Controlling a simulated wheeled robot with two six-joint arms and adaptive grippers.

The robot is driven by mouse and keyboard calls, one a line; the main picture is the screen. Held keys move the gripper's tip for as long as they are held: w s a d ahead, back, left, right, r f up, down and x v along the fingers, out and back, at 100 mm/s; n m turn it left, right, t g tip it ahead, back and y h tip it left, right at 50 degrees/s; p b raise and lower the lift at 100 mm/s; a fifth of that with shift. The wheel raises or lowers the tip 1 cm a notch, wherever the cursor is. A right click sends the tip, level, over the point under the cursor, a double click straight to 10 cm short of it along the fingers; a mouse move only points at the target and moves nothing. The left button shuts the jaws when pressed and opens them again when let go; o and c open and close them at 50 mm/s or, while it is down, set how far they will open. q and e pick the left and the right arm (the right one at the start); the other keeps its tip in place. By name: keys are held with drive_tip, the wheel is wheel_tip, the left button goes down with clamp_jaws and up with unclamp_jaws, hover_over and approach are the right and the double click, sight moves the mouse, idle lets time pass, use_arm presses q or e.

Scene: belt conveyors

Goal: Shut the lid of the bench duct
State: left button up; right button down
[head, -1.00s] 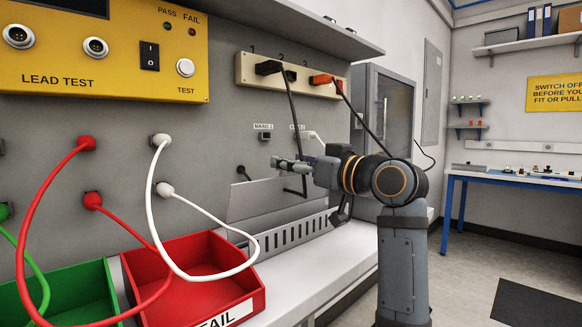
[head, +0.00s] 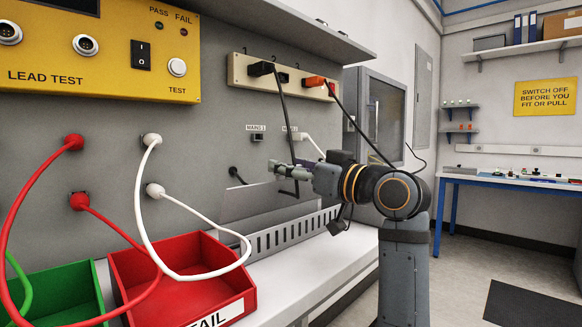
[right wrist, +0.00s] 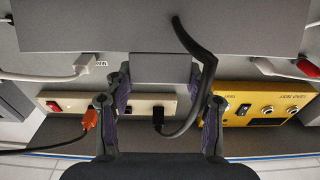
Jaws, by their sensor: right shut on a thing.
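The bench duct (head: 291,238) is a grey slotted channel along the bench against the wall panel. Its lid (head: 245,205) is a flat grey plate that stands raised and open behind the slotted front. My right gripper (head: 279,172) is at the lid's upper edge. In the right wrist view, the lid (right wrist: 150,25) crosses the top and its small grey tab (right wrist: 160,68) sits between the fingers of my right gripper (right wrist: 163,88). The gripper is shut on that tab. My left gripper is out of view.
A black cable (head: 286,120) hangs from the socket strip (head: 238,72) close by the gripper, and it crosses the lid in the right wrist view (right wrist: 195,45). A red bin (head: 240,278) and a white lead (head: 201,216) are left of the duct.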

drive_tip(key=shift+f, duration=0.2)
drive_tip(key=c, duration=0.9)
unclamp_jaws()
drive_tip(key=shift+c, duration=0.2)
drive_tip(key=o, duration=0.5)
drive_tip(key=shift+r, duration=0.1)
drive_tip(key=v, duration=1.2)
